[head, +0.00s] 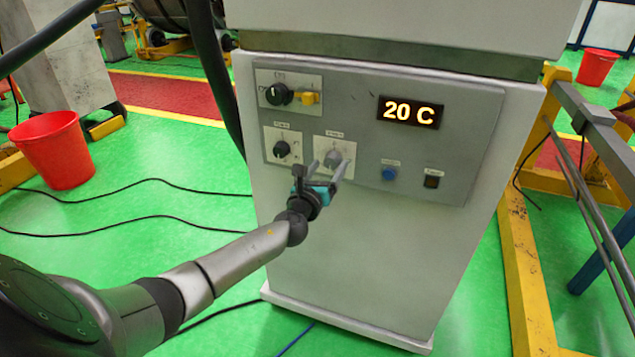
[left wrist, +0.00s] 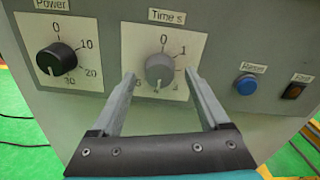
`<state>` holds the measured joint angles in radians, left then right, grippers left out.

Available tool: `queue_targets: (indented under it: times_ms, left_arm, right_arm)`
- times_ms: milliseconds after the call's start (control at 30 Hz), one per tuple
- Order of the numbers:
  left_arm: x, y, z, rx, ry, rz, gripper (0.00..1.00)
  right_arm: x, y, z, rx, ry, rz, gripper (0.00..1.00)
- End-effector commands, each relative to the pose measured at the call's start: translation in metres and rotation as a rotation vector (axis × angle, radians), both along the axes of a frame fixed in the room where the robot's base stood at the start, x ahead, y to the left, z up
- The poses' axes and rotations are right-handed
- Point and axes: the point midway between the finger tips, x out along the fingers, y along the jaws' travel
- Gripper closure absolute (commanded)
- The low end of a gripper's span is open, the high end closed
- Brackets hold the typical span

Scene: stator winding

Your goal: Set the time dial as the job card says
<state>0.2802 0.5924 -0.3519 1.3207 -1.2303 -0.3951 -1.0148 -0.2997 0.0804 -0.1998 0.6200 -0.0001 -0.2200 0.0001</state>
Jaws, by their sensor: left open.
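The grey time dial (head: 333,158) is on the white "Time s" plate of the control panel. In the left wrist view the time dial (left wrist: 160,68) shows a small pale mark at its lower edge. Numbers 0 and 1 are readable above it; the lower ones are partly hidden by my fingers. My left gripper (head: 328,169) is open in front of the dial, one finger on each side of it in the wrist view. Whether the fingers touch it I cannot tell. No job card is recognisable. My right gripper is not in view.
The black power dial (left wrist: 57,59) sits left of the time dial. A blue reset button (head: 389,174) and a dark switch (head: 432,181) are to the right. A display (head: 411,112) reads 20 C.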

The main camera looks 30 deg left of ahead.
Motion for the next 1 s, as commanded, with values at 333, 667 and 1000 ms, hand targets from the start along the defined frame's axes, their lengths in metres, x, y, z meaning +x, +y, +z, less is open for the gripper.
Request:
queue_targets:
  times_ms: [333,667,1000]
  left_arm:
    - [-0.045,-0.010,0.000,0.000,0.003,-0.001,0.21]
    - [-0.095,-0.023,0.000,-0.001,0.004,-0.001,0.21]
    - [-0.136,-0.032,-0.001,0.001,0.003,0.001,0.21]
  right_arm:
    - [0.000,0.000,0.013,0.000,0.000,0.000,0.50]
    - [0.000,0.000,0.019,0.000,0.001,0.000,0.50]
    - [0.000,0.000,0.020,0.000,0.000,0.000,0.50]
